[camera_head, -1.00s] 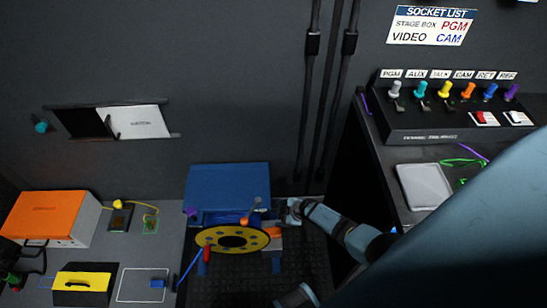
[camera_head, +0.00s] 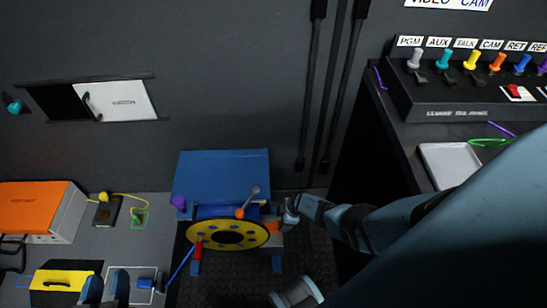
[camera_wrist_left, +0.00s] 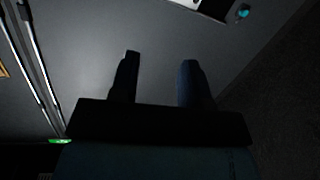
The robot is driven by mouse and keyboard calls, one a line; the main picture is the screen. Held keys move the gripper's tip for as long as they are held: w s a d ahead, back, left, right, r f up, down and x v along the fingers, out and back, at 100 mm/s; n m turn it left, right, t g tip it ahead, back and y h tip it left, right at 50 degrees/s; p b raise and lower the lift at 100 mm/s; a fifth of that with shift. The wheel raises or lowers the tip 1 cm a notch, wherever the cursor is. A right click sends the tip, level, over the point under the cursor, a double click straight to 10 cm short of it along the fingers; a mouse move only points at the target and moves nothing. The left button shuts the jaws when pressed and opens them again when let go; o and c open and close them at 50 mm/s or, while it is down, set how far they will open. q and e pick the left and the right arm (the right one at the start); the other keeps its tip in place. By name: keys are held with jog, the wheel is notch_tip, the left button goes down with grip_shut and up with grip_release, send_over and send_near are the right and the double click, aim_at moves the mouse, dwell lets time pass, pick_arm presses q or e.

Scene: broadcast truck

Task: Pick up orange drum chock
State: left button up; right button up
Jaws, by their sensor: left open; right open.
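The blue cable drum (camera_head: 222,176) with a yellow front flange (camera_head: 203,235) stands at the lower middle of the head view. A small orange piece (camera_head: 272,228), seemingly the orange drum chock, shows at the drum's right side, partly hidden. My right gripper (camera_head: 284,213) is open right beside it; contact cannot be told. My left gripper (camera_head: 106,289) is open at the lower left of the head view, in front of the bench. Its two dark fingers also show in the left wrist view (camera_wrist_left: 158,80), with nothing between them.
An orange box (camera_head: 35,207), a yellow-topped case (camera_head: 62,279) and a blue connector (camera_head: 147,284) lie on the left bench. A switch panel (camera_head: 455,100) and a grey tray (camera_head: 449,165) are at the right. Dark matting lies below the drum.

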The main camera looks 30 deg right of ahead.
aim_at(276, 225)
jog(key=shift+b+x, duration=0.6)
jog(key=shift+x, duration=0.3)
jog(key=shift+b+x, duration=0.9)
jog(key=shift+x, duration=0.05)
jog(key=b+x, duration=0.2)
jog(key=b, duration=0.1)
jog(key=shift+w+a+f, duration=0.1)
jog(key=shift+a+f, duration=0.1)
jog(key=shift+f, duration=0.15)
jog(key=shift+a+f, duration=0.1)
pick_arm(q)
jog(key=d+r+h, duration=0.1)
jog(key=d+t+h, duration=0.1)
jog(key=shift+w+d+r+m, duration=0.15)
jog(key=shift+d+r+m, duration=0.15)
jog(key=shift+d+r, duration=0.1)
pick_arm(e)
jog(key=c, duration=1.1)
pick_arm(q)
jog(key=shift+h, duration=0.3)
jog(key=shift+a+r, duration=0.1)
jog(key=shift+r, duration=0.1)
